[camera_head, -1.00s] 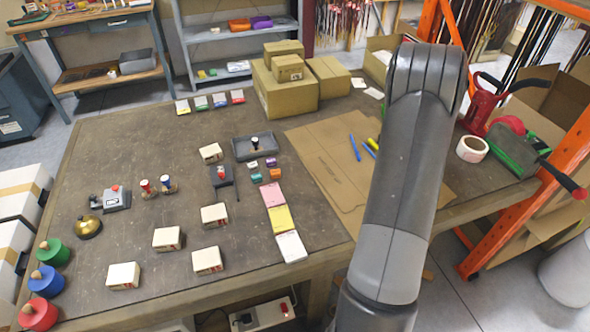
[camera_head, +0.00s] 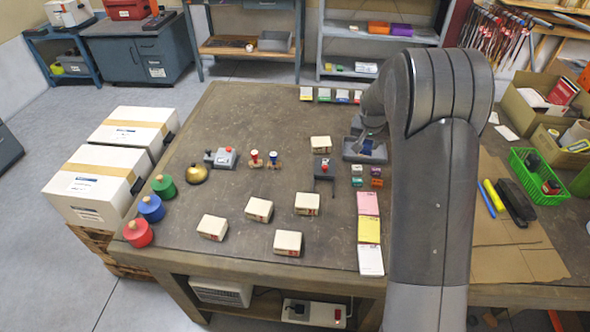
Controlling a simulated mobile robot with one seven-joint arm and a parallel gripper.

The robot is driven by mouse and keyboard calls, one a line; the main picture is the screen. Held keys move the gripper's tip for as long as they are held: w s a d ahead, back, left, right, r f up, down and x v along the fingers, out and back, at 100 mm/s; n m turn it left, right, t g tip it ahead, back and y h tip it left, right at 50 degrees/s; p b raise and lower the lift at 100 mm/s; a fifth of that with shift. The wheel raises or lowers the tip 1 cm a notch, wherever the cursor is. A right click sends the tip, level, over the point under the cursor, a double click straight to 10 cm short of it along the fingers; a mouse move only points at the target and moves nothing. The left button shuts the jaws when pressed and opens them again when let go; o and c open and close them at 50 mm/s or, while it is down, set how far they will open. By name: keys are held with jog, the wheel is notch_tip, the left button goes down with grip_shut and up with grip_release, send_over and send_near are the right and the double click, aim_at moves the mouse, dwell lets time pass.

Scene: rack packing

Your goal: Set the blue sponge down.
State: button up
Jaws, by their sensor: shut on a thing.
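My gripper (camera_head: 368,139) is behind my arm, pointing down over the grey tray (camera_head: 348,155) on the table. A small blue block, which looks like the blue sponge (camera_head: 367,148), shows at its fingertips, within the tray's outline. The gripper is shut on it. The fingers are small and partly hidden, so I cannot tell whether the sponge touches the tray floor.
White boxes (camera_head: 259,209) stand across the table (camera_head: 200,240). Pink, yellow and white pads (camera_head: 369,230) lie nearer. A green basket (camera_head: 538,178) is right.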

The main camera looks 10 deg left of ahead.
jog(key=a, duration=0.4)
jog(key=s+a+n, duration=0.1)
jog(key=a, duration=0.3)
jog(key=s+a+n+y, duration=0.1)
jog(key=a, duration=0.3)
jog(key=shift+s+a+f, duration=0.1)
jog(key=shift+s+a, duration=0.05)
jog(key=shift+s, duration=0.1)
send_over(293, 166)
jog(key=s, duration=0.2)
jog(key=f, duration=0.6)
jog(key=shift+w+f, duration=0.25)
jog(key=shift+f, duration=2.15)
jog(key=o, duration=0.6)
jog(key=shift+f, duration=0.15)
jog(key=shift+o, duration=0.3)
